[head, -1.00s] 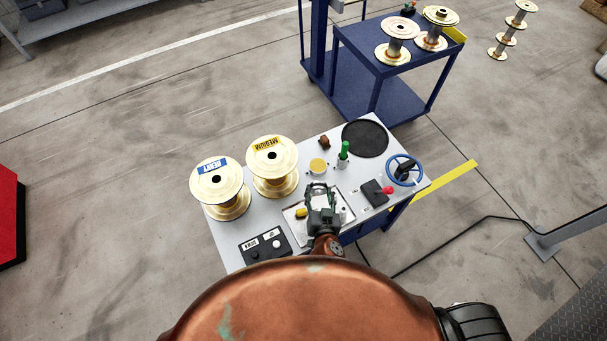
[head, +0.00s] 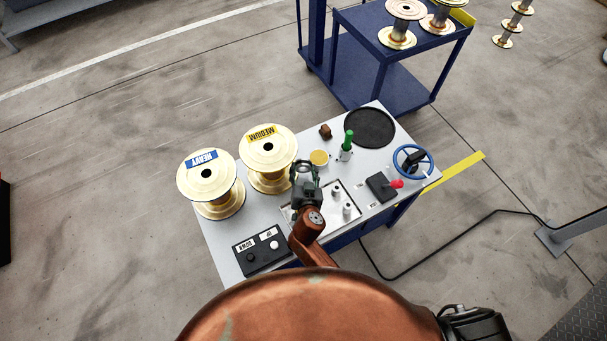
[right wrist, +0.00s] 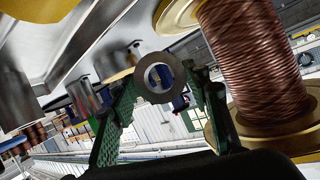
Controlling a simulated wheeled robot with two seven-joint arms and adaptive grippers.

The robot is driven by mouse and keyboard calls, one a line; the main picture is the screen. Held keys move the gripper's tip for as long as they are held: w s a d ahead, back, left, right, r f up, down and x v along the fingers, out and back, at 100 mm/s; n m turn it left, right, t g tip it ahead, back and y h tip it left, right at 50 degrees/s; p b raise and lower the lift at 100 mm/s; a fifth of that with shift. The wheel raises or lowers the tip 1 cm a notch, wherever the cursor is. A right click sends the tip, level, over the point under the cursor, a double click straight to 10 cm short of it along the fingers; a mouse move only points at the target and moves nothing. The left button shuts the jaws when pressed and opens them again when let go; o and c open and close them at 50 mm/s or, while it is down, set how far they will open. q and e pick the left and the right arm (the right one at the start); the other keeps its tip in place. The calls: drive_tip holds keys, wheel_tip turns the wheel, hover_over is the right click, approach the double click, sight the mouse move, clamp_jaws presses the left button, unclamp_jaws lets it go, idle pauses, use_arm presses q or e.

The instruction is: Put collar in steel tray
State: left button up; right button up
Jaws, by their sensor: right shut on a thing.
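A grey metal collar (right wrist: 160,78), a ring with a round hole, sits between the fingertips of my right gripper (right wrist: 155,85) in the right wrist view. The gripper is shut on it. In the head view my right gripper (head: 304,172) is over the table beside the MEDIUM spool (head: 268,160), above the far left part of the steel tray (head: 355,222). The tray has upright metal posts (head: 347,208) in its right part. My arm hides its left part. My left gripper is not in view.
The HEAVY spool (head: 208,178) stands at the left. A yellow disc (head: 318,157), green-handled part (head: 348,140), black round mat (head: 369,127), blue handwheel (head: 413,160), red-knobbed lever box (head: 382,187) and button box (head: 260,250) are also on the table (head: 228,268).

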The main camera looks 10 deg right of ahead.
sight(304, 180)
wheel_tip(304, 180, down, 3)
drive_tip(key=shift+f+b, duration=0.15)
drive_tip(key=shift+b, duration=0.45)
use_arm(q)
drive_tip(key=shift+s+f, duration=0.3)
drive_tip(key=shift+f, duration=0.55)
use_arm(e)
drive_tip(key=shift+r, duration=0.2)
drive_tip(key=shift+f, duration=0.2)
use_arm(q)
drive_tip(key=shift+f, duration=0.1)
use_arm(e)
drive_tip(key=o, duration=1.4)
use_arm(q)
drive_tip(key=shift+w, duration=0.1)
use_arm(e)
drive_tip(key=shift+r, duration=0.15)
drive_tip(key=shift+s+r, duration=0.15)
drive_tip(key=shift+s, duration=0.15)
drive_tip(key=p+v, duration=0.2)
drive_tip(key=v, duration=0.8)
drive_tip(key=shift+s+r, duration=0.15)
drive_tip(key=shift+s, duration=0.1)
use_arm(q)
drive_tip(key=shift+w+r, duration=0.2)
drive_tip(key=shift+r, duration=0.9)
use_arm(e)
drive_tip(key=shift+s+r, duration=0.15)
drive_tip(key=shift+s, duration=0.3)
